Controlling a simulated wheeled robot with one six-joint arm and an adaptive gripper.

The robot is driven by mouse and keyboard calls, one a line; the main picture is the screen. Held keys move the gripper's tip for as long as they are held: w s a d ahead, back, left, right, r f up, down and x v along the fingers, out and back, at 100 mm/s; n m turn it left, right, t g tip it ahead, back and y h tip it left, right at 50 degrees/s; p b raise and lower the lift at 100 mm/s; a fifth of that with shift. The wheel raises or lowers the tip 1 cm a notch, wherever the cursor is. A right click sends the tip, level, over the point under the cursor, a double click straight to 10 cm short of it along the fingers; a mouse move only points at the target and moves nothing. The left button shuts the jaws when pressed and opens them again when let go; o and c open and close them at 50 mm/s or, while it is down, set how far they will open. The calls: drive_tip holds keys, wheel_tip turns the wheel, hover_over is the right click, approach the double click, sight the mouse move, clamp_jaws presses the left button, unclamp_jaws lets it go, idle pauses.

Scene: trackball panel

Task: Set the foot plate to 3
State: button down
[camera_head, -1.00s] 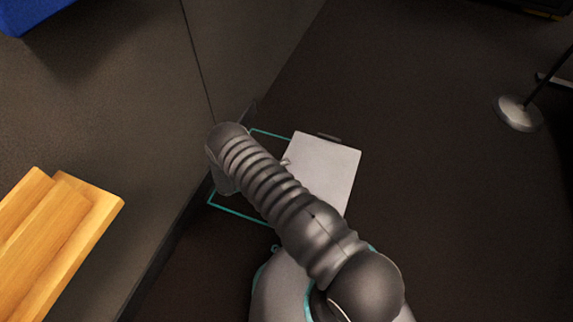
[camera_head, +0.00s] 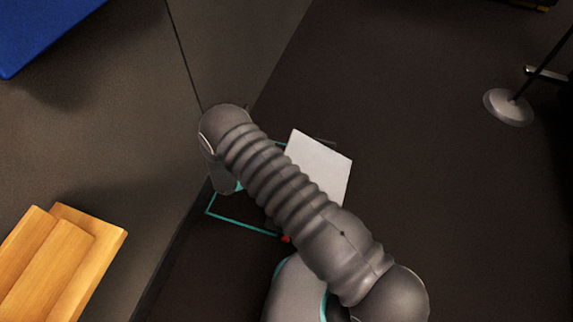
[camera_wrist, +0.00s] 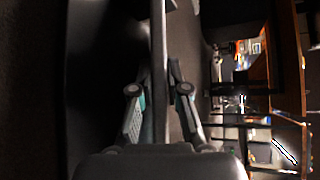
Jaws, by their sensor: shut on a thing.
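In the wrist view my gripper (camera_wrist: 160,74) has its two fingers closed in on a thin grey bar or plate edge (camera_wrist: 158,30), which runs up the picture between them. I cannot tell for sure whether this is part of the foot plate. No number or scale is readable in either view. In the head view my arm reaches up and left to the foot of a grey wall or panel (camera_head: 240,45). The arm hides my gripper and whatever it holds there.
A wooden stepped object (camera_head: 70,255) is at the lower left, and a blue surface (camera_head: 40,30) at the upper left. A stand with a round base (camera_head: 508,107) is at the right. The dark floor (camera_head: 430,150) between is clear.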

drive_tip(key=c, duration=1.2)
unclamp_jaws()
drive_tip(key=shift+d, duration=0.1)
drive_tip(key=shift+o, duration=0.2)
drive_tip(key=shift+r, duration=0.1)
drive_tip(key=v, duration=1.2)
drive_tip(key=shift+w, duration=0.1)
